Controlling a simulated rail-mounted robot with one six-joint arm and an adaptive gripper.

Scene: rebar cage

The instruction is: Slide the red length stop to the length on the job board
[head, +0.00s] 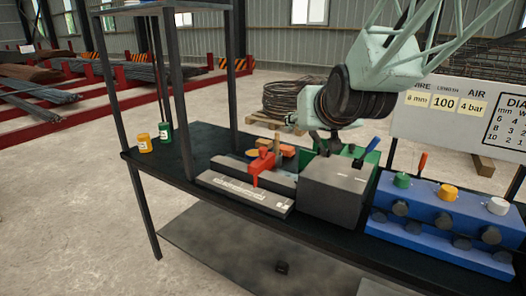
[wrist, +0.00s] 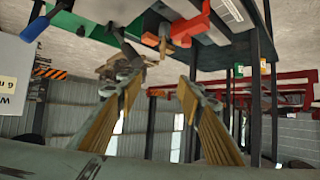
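The red length stop (head: 262,165) sits on the grey rail (head: 222,168), its pointed tip hanging over the pale scale (head: 240,192). The scale's numbers are too small to read. In the wrist view, which is upside down, the red stop (wrist: 150,40) and the scale (wrist: 231,10) are at the top. The job board (head: 450,115) shows LENGTH 100. My gripper (wrist: 159,82) is open and empty, its two tan fingers well apart and clear of the stop. In the head view my arm hangs right of the stop, and the fingers are hard to make out.
A grey box (head: 338,190) stands right of the rail, with a blue-handled lever (head: 371,146) behind it. Further right is a blue unit with knobs (head: 440,220). Green (head: 165,132) and yellow (head: 144,143) cans stand at the bench's left end. Dark frame posts (head: 181,110) rise from the bench.

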